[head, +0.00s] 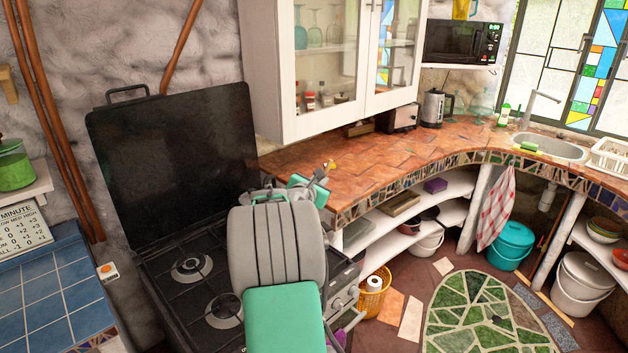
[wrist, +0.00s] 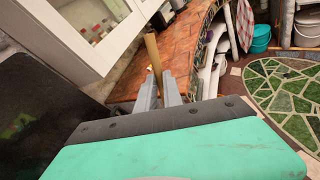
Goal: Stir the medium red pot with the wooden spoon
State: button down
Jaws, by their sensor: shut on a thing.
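My gripper (wrist: 160,85) is shut on the wooden spoon (wrist: 153,52). In the wrist view a straight light-brown length of the spoon sticks out beyond the grey fingers; the part between the fingers is hidden. In the head view my gripper (head: 318,178) is raised in front of the near end of the tiled counter, largely behind my arm. A small yellowish bit, perhaps the spoon, shows at its tip.
A black stove (head: 165,265) with its lid (head: 175,155) raised stands at the left. The visible burners are bare. The terracotta counter (head: 400,165) curves right, mostly clear, below a white cabinet (head: 310,75). A kettle (head: 433,108) stands at its back.

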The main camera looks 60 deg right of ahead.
notch_tip(320, 180, down, 11)
jog(key=w+a+b, duration=0.2)
jog(key=b, duration=0.5)
jog(key=shift+a, duration=0.15)
jog(key=shift+f, duration=0.1)
